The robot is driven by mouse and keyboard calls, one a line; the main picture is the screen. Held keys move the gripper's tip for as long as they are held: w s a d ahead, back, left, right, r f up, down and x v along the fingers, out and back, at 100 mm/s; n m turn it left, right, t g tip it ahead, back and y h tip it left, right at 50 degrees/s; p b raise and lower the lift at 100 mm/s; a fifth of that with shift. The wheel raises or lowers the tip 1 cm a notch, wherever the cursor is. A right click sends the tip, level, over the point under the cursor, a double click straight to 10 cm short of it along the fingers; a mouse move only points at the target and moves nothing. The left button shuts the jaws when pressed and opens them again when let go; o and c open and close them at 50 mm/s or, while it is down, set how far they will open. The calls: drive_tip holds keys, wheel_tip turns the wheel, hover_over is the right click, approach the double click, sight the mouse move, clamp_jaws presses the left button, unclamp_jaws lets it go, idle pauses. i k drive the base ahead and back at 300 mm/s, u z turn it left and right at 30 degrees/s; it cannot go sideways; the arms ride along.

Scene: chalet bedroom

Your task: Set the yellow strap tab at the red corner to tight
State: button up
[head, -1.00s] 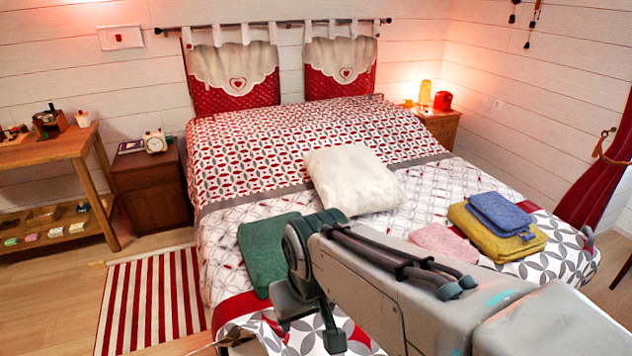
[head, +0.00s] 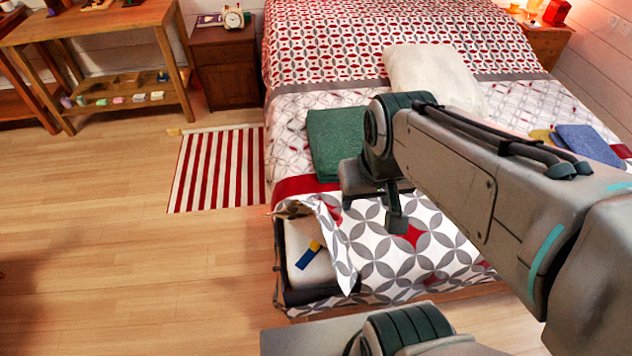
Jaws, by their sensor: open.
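A small strap tab with a yellow end (head: 314,246) and a blue end (head: 303,261) lies on the exposed white mattress corner (head: 297,238) at the bed's near left. The bedcover (head: 341,262) is folded back beside it. My gripper (head: 372,212) is open and empty above the cover, to the right of and higher in the picture than the tab, and apart from it. I cannot tell the tab's tight or loose setting. No clear red mark shows on this exposed corner, though a red band (head: 302,186) crosses the cover behind it.
A dark bed frame edge (head: 318,293) borders the corner. A folded green blanket (head: 337,140) and a white pillow (head: 432,75) lie on the bed. A striped rug (head: 218,168) is on the floor to the left. The wooden floor (head: 130,270) at left is clear.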

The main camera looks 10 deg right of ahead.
sight(315, 246)
drive_tip(key=z, duration=1.9)
drive_tip(key=k, duration=1.05)
drive_tip(key=u, duration=1.7)
drive_tip(key=i, duration=0.5)
drive_tip(key=u, duration=0.05)
